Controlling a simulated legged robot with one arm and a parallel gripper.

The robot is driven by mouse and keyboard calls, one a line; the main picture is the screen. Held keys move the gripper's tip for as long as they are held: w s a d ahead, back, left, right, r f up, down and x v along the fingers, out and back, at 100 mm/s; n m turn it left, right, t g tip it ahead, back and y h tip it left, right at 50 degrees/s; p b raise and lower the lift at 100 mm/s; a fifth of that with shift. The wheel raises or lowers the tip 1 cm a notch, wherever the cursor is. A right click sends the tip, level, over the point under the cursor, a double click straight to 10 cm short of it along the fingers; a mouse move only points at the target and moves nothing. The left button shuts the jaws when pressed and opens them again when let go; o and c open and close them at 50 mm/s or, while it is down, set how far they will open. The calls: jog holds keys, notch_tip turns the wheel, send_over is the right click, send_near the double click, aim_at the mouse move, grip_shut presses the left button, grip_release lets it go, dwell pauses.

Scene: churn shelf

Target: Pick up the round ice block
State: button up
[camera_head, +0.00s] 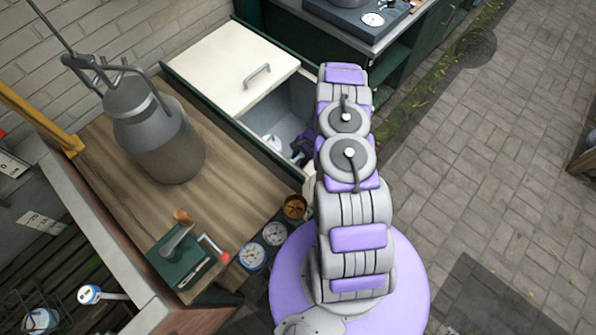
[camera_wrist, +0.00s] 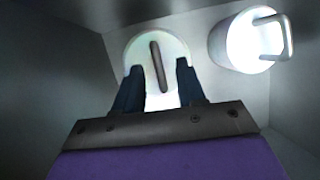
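In the wrist view, a pale round block (camera_wrist: 175,50) with a dark upright bar handle (camera_wrist: 156,66) lies ahead in the bin. My gripper (camera_wrist: 159,68) is open, its two dark fingers either side of the handle's lower part in the picture. I cannot tell whether they touch it or how far away it is. A second white round block (camera_wrist: 236,48) with a metal loop handle is to the right. I cannot tell which is the ice block. In the head view, one white round thing (camera_head: 271,143) shows in the bin, and my gripper (camera_head: 301,146) is mostly hidden by my arm.
The open bin (camera_head: 289,106) has grey walls close around my gripper. A white lid (camera_head: 232,68) with a handle covers its far part. A wooden counter (camera_head: 110,150) with a large metal churn (camera_head: 160,135) and several dials stands left. Paved floor at right is clear.

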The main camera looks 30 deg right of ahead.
jog(key=shift+a+f, duration=0.25)
jog(key=shift+a, duration=0.1)
jog(key=shift+d, duration=0.1)
grip_shut()
dwell(1.1)
